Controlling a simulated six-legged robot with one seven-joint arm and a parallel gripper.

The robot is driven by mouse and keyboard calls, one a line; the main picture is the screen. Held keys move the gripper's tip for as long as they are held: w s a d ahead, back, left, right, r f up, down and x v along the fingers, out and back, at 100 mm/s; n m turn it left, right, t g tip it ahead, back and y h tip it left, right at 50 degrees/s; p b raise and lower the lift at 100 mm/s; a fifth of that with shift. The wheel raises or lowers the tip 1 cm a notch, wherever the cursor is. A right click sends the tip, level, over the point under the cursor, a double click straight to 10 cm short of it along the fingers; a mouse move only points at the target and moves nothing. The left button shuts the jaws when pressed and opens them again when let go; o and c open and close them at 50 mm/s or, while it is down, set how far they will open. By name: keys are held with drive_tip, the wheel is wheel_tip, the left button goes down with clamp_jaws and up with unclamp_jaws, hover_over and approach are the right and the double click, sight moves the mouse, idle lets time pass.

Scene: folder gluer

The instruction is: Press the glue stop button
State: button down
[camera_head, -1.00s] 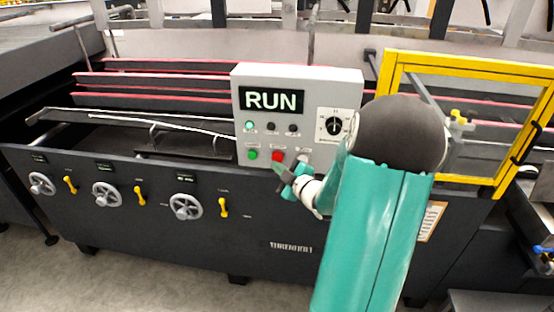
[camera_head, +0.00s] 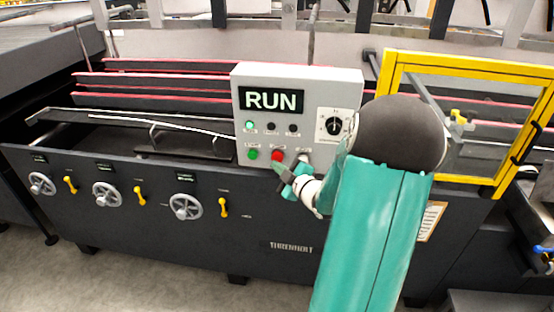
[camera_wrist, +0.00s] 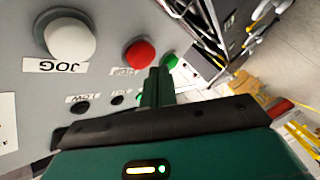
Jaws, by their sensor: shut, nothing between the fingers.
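The red button (camera_head: 277,156) sits in the lower row of the grey control panel (camera_head: 350,85), between a green button (camera_head: 252,154) and a white button (camera_head: 303,157). In the wrist view the red button (camera_wrist: 139,54) has a label, partly covered, that seems to read STOP; the white one (camera_wrist: 70,38) is labelled JOG. The green one shows at the far side (camera_wrist: 170,62). My gripper (camera_head: 280,170) is shut and empty, its tips just below the red button in the head view. In the wrist view its fingers (camera_wrist: 158,80) point between red and green; contact cannot be told.
The panel display (camera_head: 271,100) reads RUN, and a green lamp (camera_head: 249,126) is lit. A black dial (camera_head: 334,125) is right of the display. A yellow-framed guard (camera_head: 390,75) stands to the right. Handwheels (camera_head: 186,206) and yellow levers (camera_head: 223,207) line the machine front.

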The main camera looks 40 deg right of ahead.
drive_tip(key=shift+w+d, duration=0.2)
drive_tip(key=shift+d, duration=0.1)
drive_tip(key=shift+w+d, duration=0.3)
drive_tip(key=shift+d, duration=0.1)
idle(0.8)
idle(0.3)
drive_tip(key=shift+s+a, duration=0.55)
drive_tip(key=shift+a, duration=0.15)
drive_tip(key=s+a, duration=0.1)
drive_tip(key=a, duration=0.1)
drive_tip(key=s+a, duration=0.2)
idle(0.4)
idle(0.7)
